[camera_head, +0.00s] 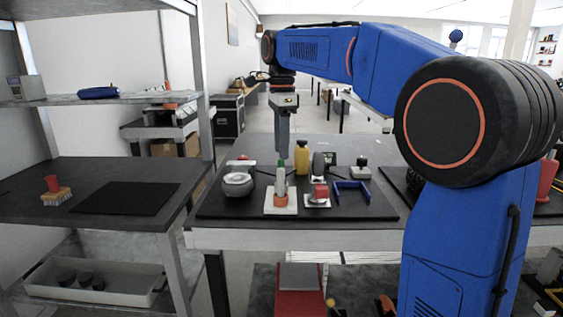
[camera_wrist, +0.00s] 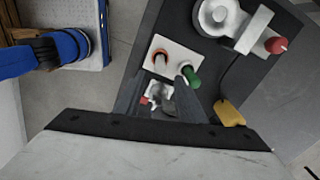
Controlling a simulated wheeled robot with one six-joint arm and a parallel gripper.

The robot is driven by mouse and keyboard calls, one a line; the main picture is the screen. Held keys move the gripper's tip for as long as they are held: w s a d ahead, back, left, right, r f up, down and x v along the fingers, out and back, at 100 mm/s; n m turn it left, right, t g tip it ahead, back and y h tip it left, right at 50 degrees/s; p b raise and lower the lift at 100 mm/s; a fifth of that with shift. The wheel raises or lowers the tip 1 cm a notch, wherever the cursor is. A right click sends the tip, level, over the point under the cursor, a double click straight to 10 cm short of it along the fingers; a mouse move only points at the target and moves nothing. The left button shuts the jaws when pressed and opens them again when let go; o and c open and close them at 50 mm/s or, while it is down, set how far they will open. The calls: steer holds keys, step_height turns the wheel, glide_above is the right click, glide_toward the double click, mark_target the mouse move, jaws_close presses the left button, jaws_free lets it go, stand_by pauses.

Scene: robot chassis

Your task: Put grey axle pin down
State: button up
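My gripper (camera_head: 282,153) points straight down above the dark mat on the middle table. In the wrist view its two fingers (camera_wrist: 162,82) stand apart, and I see no held part between them. A pale grey upright pin (camera_head: 280,181), seemingly the grey axle pin, stands at an orange ring (camera_head: 280,200) on a white plate (camera_head: 291,209). In the wrist view the pin (camera_wrist: 160,61) shows inside the ring, beyond the fingertips. A green cylinder (camera_wrist: 193,76) stands close to the right fingertip. I cannot tell whether the fingers touch anything.
A round silver part (camera_head: 238,185) lies left of the plate. A yellow bottle (camera_head: 302,159), a red-topped part (camera_head: 320,192) and a blue bracket (camera_head: 351,192) stand right of it.

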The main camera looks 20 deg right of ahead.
steer(key=shift+r, duration=1.25)
steer(key=s+d+f+n+t, duration=0.2)
steer(key=s+d+f+n, duration=0.1)
steer(key=s+f+n, duration=0.6)
steer(key=s+d+f+n+t, duration=0.2)
steer(key=s+f+n, duration=0.7)
steer(key=s+f, duration=0.8)
steer(key=s+d, duration=0.1)
steer(key=s, duration=0.6)
steer(key=shift+s+d+f+n+t, duration=0.2)
steer(key=shift+d+n+t, duration=0.1)
steer(key=shift+d+t, duration=0.1)
